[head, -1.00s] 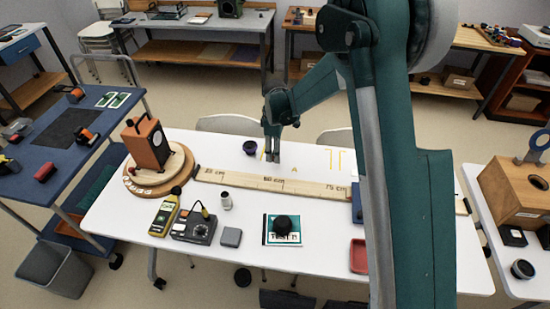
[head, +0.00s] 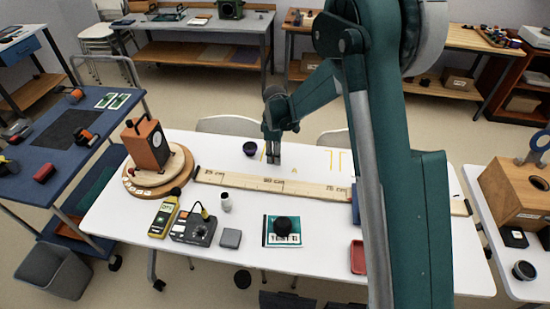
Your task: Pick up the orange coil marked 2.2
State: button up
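Two orange-and-black coil-like parts lie on the blue cart at the left: one near its back (head: 75,95) and one by the dark mat (head: 88,137). Any marking on them is too small to read, so I cannot tell which is 2.2. My gripper (head: 273,160) points down over the back middle of the white table, right of a small dark cup (head: 250,148). Its fingers look close together, with nothing visible between them. It is far from both orange parts.
An orange-brown speaker box (head: 147,144) stands on a round wooden turntable (head: 180,178) between my gripper and the cart. A wooden ruler board (head: 235,180) crosses the table. A yellow meter (head: 163,217) and grey box (head: 194,228) stand in front.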

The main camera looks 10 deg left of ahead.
jog(key=shift+r, duration=0.1)
jog(key=shift+c, duration=0.7)
notch_tip(320, 180, up, 10)
jog(key=shift+f+p, duration=0.1)
jog(key=shift+p, duration=0.85)
